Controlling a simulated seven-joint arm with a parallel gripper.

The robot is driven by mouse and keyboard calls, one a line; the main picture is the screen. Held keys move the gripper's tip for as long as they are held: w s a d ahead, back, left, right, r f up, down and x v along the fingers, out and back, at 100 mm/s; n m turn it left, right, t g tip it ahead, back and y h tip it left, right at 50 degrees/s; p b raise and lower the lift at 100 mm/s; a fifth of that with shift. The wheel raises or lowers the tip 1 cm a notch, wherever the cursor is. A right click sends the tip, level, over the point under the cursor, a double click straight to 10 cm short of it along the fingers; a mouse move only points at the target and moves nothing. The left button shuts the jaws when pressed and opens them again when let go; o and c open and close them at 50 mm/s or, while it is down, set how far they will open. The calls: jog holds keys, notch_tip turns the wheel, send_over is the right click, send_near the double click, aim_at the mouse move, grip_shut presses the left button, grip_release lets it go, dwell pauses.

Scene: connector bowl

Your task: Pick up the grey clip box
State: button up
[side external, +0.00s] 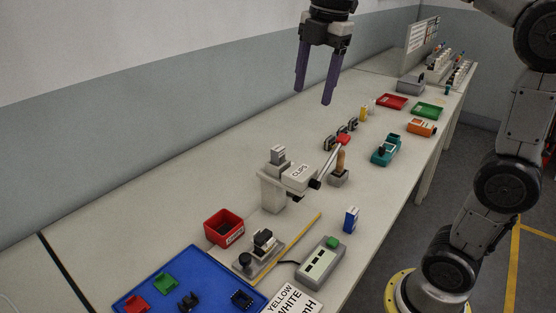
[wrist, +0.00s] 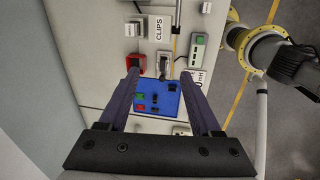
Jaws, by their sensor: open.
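A pale grey box marked CLIPS (side external: 300,175) is near the middle of the bench in the side view, next to a light grey upright block (side external: 272,192). I cannot tell whether the box rests on something or against the block. In the wrist view the CLIPS box (wrist: 159,26) shows at the top, beyond the fingertips. My gripper (side external: 312,98) is open and empty, high above the bench, with its purple fingers pointing down. In the wrist view my gripper (wrist: 160,74) has its fingers wide apart, with nothing between them.
A red bin (side external: 218,233), a grey device with a green button (side external: 318,265) and a blue tray (side external: 207,261) with small parts are at the near end. A wooden-handled tool (side external: 340,161) stands close behind the CLIPS box. Free bench lies left of the box.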

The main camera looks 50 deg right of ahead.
jog(key=w+d+f+n, duration=0.1)
jog(key=w+d, duration=0.1)
jog(key=w, duration=0.4)
jog(key=g, duration=0.2)
send_over(278, 148)
notch_tip(278, 148, down, 12)
jog(key=shift+s+d+f, duration=0.15)
jog(key=shift+f, duration=0.1)
jog(key=shift+w+f, duration=0.2)
jog(key=shift+f, duration=2.65)
jog(key=shift+c, duration=0.3)
grip_shut()
